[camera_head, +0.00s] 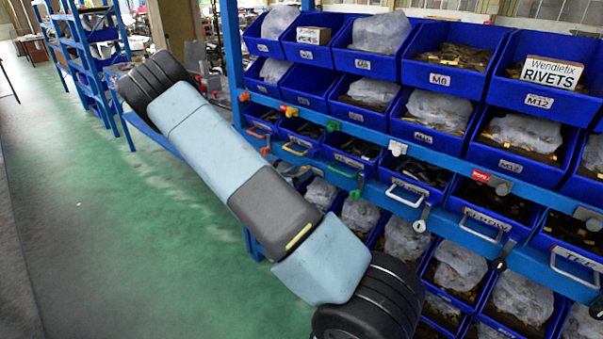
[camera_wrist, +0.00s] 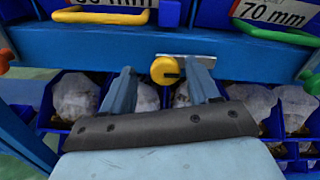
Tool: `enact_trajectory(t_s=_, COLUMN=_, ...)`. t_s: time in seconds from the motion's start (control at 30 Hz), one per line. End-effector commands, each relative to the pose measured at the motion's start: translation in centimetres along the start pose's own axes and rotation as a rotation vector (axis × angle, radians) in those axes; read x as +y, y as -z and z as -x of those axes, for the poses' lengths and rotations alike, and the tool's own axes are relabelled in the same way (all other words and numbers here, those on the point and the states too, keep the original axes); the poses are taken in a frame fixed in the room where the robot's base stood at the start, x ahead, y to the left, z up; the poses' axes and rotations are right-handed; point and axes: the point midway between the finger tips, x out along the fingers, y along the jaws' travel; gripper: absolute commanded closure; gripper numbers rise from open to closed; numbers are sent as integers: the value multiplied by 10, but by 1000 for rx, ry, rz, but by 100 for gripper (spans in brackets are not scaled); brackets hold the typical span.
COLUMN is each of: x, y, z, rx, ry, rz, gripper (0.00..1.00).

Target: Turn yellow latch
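The yellow latch (camera_wrist: 165,70) is a round yellow knob on a silver metal plate (camera_wrist: 200,60), mounted on the blue rail, in the wrist view. My gripper (camera_wrist: 159,68) is open, with one blue finger to the left of the knob and one to the right. The knob shows between the fingertips, nearer the right one, with a gap at the left; whether the right finger touches it I cannot tell.
A yellow drawer handle (camera_wrist: 100,15) is at upper left and a green handle (camera_wrist: 275,30) at upper right. A green latch (camera_wrist: 311,82) is at the right edge, an orange one (camera_wrist: 6,60) at the left. Bins with bags (camera_wrist: 75,100) lie below. Green floor (camera_head: 120,230) is open at left.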

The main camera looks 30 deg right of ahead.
Motion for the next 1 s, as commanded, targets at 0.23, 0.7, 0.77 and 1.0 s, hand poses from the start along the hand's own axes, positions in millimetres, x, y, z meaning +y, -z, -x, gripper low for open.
enact_trajectory(t_s=0.23, x=0, y=0, z=11, rx=1, ry=-1, rz=1, gripper=40)
enact_trajectory(t_s=0.7, x=3, y=0, z=98, rx=1, ry=-2, rz=1, gripper=40)
enact_trajectory(t_s=0.77, x=3, y=0, z=107, rx=0, ry=-2, rz=0, gripper=40)
enact_trajectory(t_s=1.0, x=4, y=0, z=132, rx=0, ry=-1, rz=1, gripper=40)
